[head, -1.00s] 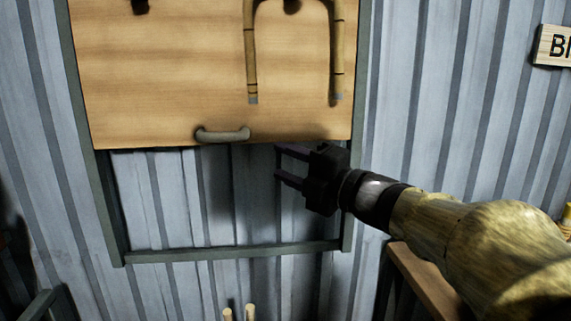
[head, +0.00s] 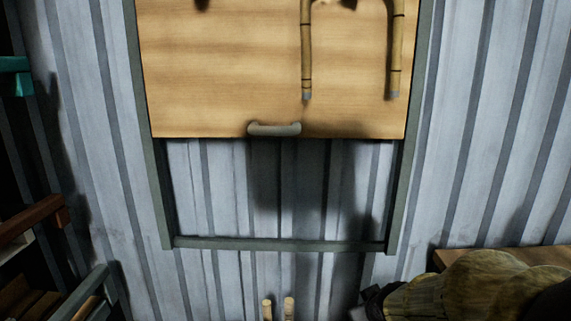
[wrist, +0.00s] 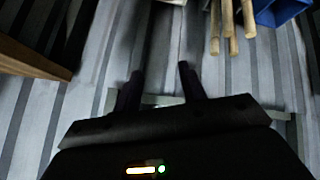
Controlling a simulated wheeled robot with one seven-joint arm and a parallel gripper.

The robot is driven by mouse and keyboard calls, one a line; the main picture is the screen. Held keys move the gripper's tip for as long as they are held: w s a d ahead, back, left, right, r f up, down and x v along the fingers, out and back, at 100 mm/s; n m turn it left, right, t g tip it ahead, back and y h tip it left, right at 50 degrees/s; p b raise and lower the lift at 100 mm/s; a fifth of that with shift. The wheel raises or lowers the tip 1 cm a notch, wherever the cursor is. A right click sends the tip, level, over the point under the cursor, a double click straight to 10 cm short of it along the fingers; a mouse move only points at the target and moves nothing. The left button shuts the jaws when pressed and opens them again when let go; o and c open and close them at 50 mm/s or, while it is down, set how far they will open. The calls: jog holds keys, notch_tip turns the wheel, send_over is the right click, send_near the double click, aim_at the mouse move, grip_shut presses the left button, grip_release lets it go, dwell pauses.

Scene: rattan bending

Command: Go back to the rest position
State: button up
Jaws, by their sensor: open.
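My gripper (wrist: 161,82) is open in the wrist view, with two dark fingers apart and nothing between them. In the head view my arm is low at the bottom right, and the gripper there is mostly cut off by the lower edge. It is clear of the wooden panel (head: 220,85), which sits raised in a grey-green frame (head: 280,244). The panel's grey handle (head: 275,129) is along its bottom edge. A bent rattan piece (head: 306,50) hangs on the panel with its two ends pointing down.
Several rattan poles (wrist: 228,25) and a blue container (wrist: 278,10) show at the top of the wrist view. Two pole tops (head: 289,308) show at the bottom of the head view. A wooden surface (head: 530,257) is at right. Shelving (head: 35,220) stands at left.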

jog(key=s+a+f+m+g, duration=0.2)
jog(key=s+f+m+g, duration=0.25)
jog(key=s+f, duration=0.4)
notch_tip(320, 180, up, 32)
jog(key=s+p, duration=0.2)
jog(key=p, duration=2.8)
jog(key=shift+a+g+y+p, duration=0.2)
jog(key=shift+g+y+p, duration=0.1)
jog(key=shift+g+p, duration=0.15)
